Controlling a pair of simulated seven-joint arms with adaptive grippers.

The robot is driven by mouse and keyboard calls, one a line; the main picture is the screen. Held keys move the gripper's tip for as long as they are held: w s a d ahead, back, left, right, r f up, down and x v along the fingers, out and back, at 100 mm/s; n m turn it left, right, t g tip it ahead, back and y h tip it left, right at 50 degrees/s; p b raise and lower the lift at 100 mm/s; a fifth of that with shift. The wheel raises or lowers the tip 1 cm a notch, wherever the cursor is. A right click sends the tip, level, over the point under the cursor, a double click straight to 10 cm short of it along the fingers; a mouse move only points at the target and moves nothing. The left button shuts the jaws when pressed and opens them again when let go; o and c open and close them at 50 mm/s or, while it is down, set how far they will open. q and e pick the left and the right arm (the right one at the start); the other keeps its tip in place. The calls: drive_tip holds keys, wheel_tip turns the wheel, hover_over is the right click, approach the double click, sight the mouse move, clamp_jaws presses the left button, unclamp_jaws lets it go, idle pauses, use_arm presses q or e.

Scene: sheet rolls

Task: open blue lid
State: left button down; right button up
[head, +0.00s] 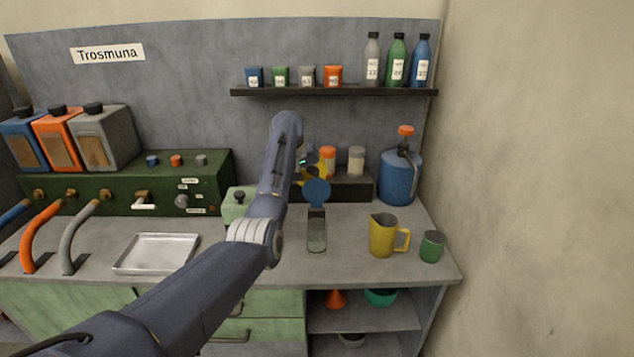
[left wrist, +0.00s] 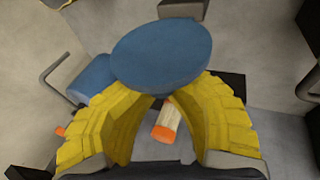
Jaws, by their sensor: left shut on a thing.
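The blue lid (head: 317,191) is a round disc that stands raised above and behind the clear container (head: 317,238) on the counter, joined to it by a dark strip. My left gripper (head: 324,168) reaches in from above and behind, partly hidden by my own arm. In the left wrist view its yellow fingers (left wrist: 160,98) are shut on the blue lid (left wrist: 162,52), which covers their tips. The container is not clear in that view. My right gripper is not in view.
A yellow jug (head: 383,236) and a green cup (head: 432,246) stand to the right. A blue canister (head: 398,178) stands at the back right. Jars with orange (head: 327,160) and white tops stand on a low dark shelf behind. A metal tray (head: 157,254) lies to the left.

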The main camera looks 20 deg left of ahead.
use_arm(q)
drive_tip(key=shift+w+a+r, duration=0.25)
drive_tip(key=shift+a+r, duration=0.25)
drive_tip(key=c, duration=1.9)
unclamp_jaws()
drive_tip(key=o, duration=0.4)
drive_tip(key=shift+w+f, duration=0.45)
drive_tip(key=shift+f, duration=0.1)
drive_tip(key=shift+o, duration=1.3)
drive_tip(key=shift+s+d+r, duration=0.1)
drive_tip(key=shift+s+r, duration=0.05)
drive_tip(key=shift+s, duration=0.1)
drive_tip(key=shift+o, duration=0.5)
drive_tip(key=shift+w+f, duration=0.1)
drive_tip(key=shift+f, duration=0.1)
drive_tip(key=shift+d, duration=0.1)
drive_tip(key=shift+r, duration=0.15)
drive_tip(key=v, duration=1.1)
drive_tip(key=shift+s+a+r, duration=0.2)
drive_tip(key=shift+s+r, duration=0.1)
